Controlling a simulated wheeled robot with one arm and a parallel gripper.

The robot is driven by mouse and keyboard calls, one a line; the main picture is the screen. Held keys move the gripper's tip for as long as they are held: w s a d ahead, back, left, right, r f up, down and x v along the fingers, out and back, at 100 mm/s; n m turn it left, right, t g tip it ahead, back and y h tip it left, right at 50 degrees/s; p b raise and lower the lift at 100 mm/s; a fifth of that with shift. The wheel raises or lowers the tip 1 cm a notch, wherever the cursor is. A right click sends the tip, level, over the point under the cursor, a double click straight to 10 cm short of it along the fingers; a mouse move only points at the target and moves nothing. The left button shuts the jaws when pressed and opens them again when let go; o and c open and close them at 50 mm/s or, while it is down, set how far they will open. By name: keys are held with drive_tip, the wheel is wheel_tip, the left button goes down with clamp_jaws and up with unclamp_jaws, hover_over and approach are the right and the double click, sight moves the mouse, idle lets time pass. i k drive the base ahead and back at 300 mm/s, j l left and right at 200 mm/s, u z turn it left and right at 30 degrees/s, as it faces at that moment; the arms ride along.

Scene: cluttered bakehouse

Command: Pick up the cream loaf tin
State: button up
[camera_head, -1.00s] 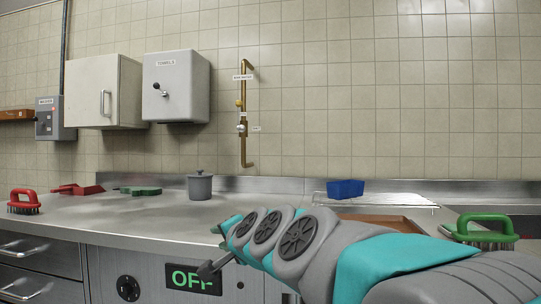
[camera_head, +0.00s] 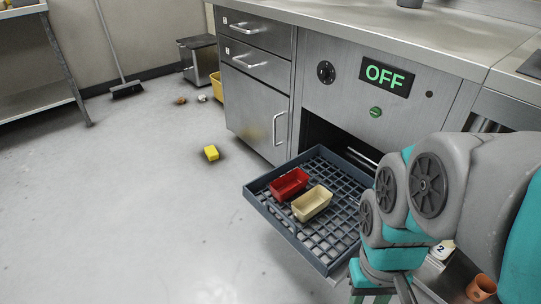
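The cream loaf tin (camera_head: 312,204) sits upright and looks empty on a dark grid-bottomed tray (camera_head: 262,187). The tray juts out at floor-side height from an opening under the counter. A red loaf tin (camera_head: 289,183) stands close behind it to the left. My arm comes down on the right of the picture, to the right of the tray. Only the upper part of my gripper shows at the bottom edge; its fingertips are cut off, so its opening is hidden. It is apart from the cream tin in the picture.
A yellow block (camera_head: 211,153) lies on the floor left of the tray. A steel counter (camera_head: 340,85) with drawers stands behind it. At lower right are an orange cup (camera_head: 481,288) and a metal surface. Open floor lies to the left and front.

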sight(307, 205)
drive_tip(key=i+l+u, duration=0.3)
drive_tip(key=l+u, duration=0.25)
drive_tip(key=l, duration=0.15)
drive_tip(key=i+l+u, duration=0.3)
drive_tip(key=l, duration=0.15)
drive_tip(key=i+j+z, duration=0.2)
drive_tip(key=j+z, duration=0.25)
drive_tip(key=j, duration=0.55)
drive_tip(key=j+z, duration=0.4)
drive_tip(key=j, duration=0.65)
drive_tip(key=i, duration=0.05)
